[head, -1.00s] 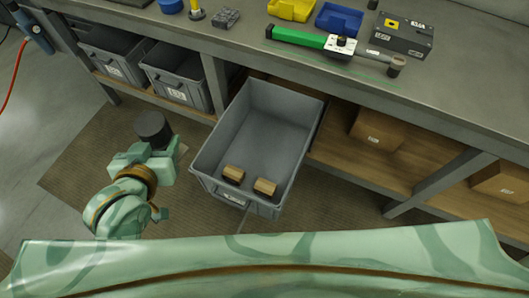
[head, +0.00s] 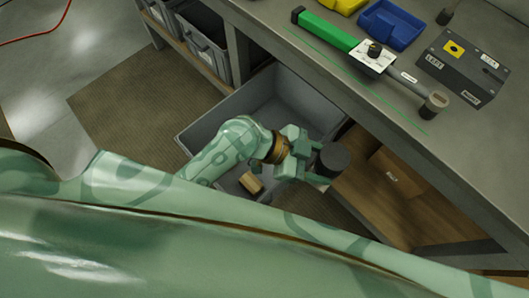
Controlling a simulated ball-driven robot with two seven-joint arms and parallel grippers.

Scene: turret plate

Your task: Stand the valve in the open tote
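The open grey tote (head: 196,128) is on the floor under the bench edge, partly hidden by my arm. One brown block (head: 251,183) shows inside it; the area where a second one lay is covered. My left gripper (head: 318,160) comes in across the tote and is shut on a dark grey round piece, apparently the valve (head: 333,160). The valve is held in the air near the tote's right side in the picture. Its height above the rim and its lower end cannot be told. My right gripper is not in view.
The bench (head: 290,53) overhangs the tote's far side. On it lie a green-handled tool (head: 325,29), a blue bin (head: 393,24) and a dark box (head: 461,66). A shelf with a cardboard box (head: 397,175) is right of the tote; grey bins (head: 203,42) stand at upper left.

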